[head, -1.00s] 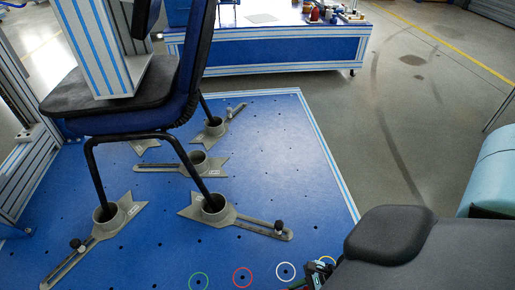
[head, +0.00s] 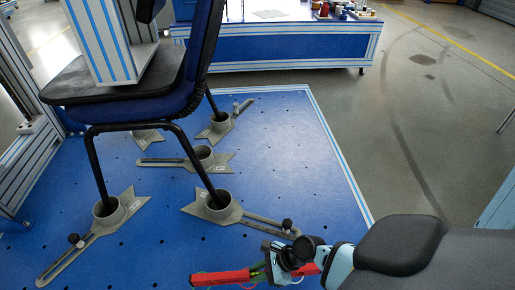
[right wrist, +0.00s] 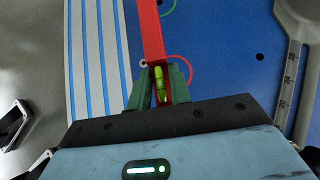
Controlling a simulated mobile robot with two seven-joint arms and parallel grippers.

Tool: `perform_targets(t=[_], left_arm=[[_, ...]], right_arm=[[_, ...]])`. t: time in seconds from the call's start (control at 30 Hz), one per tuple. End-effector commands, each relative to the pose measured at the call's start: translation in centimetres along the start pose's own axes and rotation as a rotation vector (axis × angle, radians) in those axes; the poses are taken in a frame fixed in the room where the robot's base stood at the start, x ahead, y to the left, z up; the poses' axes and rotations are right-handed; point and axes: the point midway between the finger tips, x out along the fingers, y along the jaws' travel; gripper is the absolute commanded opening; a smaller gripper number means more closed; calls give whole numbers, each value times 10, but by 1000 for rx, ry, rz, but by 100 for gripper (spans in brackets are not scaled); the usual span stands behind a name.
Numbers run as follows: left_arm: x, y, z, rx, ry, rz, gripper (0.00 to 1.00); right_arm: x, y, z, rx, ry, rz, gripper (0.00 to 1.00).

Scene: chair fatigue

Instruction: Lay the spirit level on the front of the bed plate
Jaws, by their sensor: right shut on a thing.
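The spirit level is a red bar (head: 220,278) with a yellow-green vial, which shows in the right wrist view (right wrist: 159,84). My right gripper (head: 268,272) is shut on it, with green fingers (right wrist: 164,82) on both sides of the vial. The level points left over the front of the blue bed plate (head: 290,150). I cannot tell whether it touches the plate. In the right wrist view the level lies over the plate beside a red circle (right wrist: 190,70) and runs near a green circle (right wrist: 167,8). My left gripper is not in view.
A chair (head: 120,95) stands on the plate with its legs in grey cup clamps (head: 220,203). A clamp arm with a black knob (head: 287,224) lies close behind my right gripper. A blue bench (head: 275,48) stands behind. The plate's right part is clear.

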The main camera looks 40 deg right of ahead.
Motion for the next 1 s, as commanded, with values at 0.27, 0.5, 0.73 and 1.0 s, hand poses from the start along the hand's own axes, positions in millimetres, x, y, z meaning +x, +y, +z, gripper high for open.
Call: perform_targets(t=[0.27, 0.5, 0.73, 1.0], left_arm=[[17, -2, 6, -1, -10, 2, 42], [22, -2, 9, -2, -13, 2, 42], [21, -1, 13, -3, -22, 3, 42], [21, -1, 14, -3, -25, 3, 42]], right_arm=[[18, 0, -18, 1, 0, 0, 0], [25, 0, -25, 1, -2, -1, 0], [25, 0, -26, 1, -2, -1, 0], [26, 0, -27, 0, 0, 0, 42]])
